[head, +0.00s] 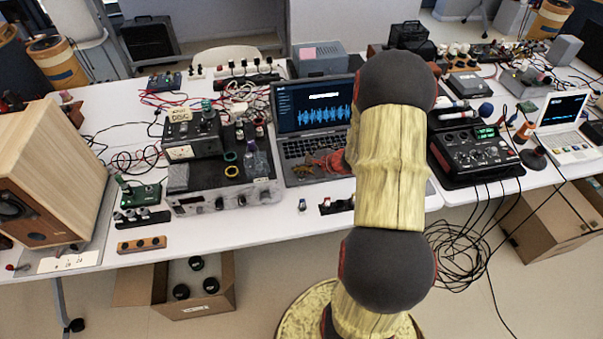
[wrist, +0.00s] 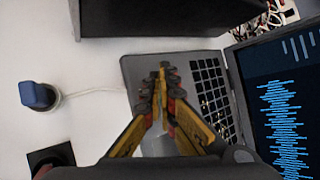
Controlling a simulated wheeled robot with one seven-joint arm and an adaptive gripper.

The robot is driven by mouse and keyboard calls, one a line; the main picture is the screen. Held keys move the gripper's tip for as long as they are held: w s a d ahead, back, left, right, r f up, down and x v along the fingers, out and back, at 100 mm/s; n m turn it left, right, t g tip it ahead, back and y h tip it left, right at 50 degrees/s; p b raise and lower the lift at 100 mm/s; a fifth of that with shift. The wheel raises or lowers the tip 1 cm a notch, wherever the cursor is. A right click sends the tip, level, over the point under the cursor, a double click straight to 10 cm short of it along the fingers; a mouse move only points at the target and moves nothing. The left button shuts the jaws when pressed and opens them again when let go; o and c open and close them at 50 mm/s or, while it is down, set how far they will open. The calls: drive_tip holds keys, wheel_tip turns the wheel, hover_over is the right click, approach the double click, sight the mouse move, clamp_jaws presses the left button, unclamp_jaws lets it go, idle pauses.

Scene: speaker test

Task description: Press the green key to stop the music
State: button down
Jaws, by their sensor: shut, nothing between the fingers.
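An open laptop (head: 312,108) stands on the white table, its screen showing a blue waveform. In the wrist view its screen (wrist: 284,115) is at the right and its dark keyboard (wrist: 212,90) is beside my fingers. My gripper (wrist: 163,82) is shut and empty, its fingertips over the laptop's grey palm area. In the head view my gripper (head: 303,170) shows low over the keyboard, partly behind my arm. I cannot tell whether the fingertips touch the laptop. I cannot make out a green key on the visible keys; my gripper and arm hide part of the keyboard.
An amplifier box (head: 222,196) with a bottle and knobs on it stands left of the laptop. A mixer (head: 475,150) stands to the right. A wooden speaker (head: 62,160) is at the far left. A blue knob-like piece (wrist: 38,95) with a cable lies near the laptop.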

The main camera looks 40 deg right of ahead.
wheel_tip(320, 180, up, 6)
drive_tip(key=p, duration=0.3)
idle(0.5)
idle(0.4)
